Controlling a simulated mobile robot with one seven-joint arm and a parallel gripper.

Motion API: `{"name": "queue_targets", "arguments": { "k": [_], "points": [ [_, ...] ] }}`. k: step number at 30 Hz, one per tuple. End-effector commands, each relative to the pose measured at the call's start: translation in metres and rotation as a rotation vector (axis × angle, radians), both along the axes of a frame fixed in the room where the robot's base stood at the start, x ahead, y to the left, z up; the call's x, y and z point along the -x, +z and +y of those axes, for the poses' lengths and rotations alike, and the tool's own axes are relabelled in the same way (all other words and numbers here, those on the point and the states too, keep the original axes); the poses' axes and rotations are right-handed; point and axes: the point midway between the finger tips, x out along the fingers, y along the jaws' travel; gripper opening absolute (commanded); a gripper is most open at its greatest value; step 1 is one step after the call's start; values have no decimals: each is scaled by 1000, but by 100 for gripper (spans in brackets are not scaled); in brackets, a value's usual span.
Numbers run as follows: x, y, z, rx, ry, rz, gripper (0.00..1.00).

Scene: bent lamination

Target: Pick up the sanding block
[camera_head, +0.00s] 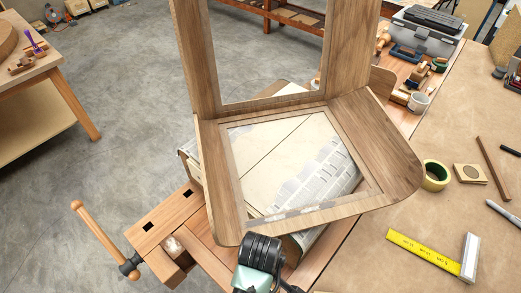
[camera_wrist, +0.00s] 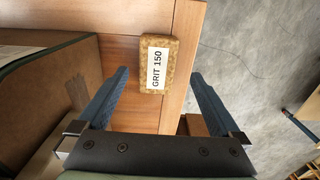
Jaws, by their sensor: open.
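The sanding block (camera_wrist: 158,64) is a speckled tan block with a white label reading "GRIT 150". In the wrist view it lies on a wooden bench top, close to the bench's right edge. My gripper (camera_wrist: 160,76) is open, with one blue finger on each side of the block in the picture. The block appears beyond the fingertips and untouched, though the exact gap is hard to judge. In the head view, part of my arm shows at the bottom centre; the fingers and the block cannot be made out there.
A bent wooden frame (camera_head: 235,190) stands on the bench (camera_head: 158,217) over a patterned form. A vise handle (camera_head: 96,238) juts out left. Tape (camera_head: 436,176), a yellow-bladed square (camera_head: 425,252) and other tools lie on the right-hand table. In the wrist view, a brown panel (camera_wrist: 45,95) rises close to the left finger.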

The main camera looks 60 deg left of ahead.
Motion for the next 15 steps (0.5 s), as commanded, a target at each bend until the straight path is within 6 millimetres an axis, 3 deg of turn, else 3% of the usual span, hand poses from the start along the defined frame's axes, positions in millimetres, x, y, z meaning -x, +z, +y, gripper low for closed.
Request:
{"name": "queue_targets", "arguments": {
  "k": [5, 15],
  "points": [
    [-1, -11, -1, 1, 0, 2, 100],
    [-5, -51, -2, -1, 0, -1, 100]
  ]
}}
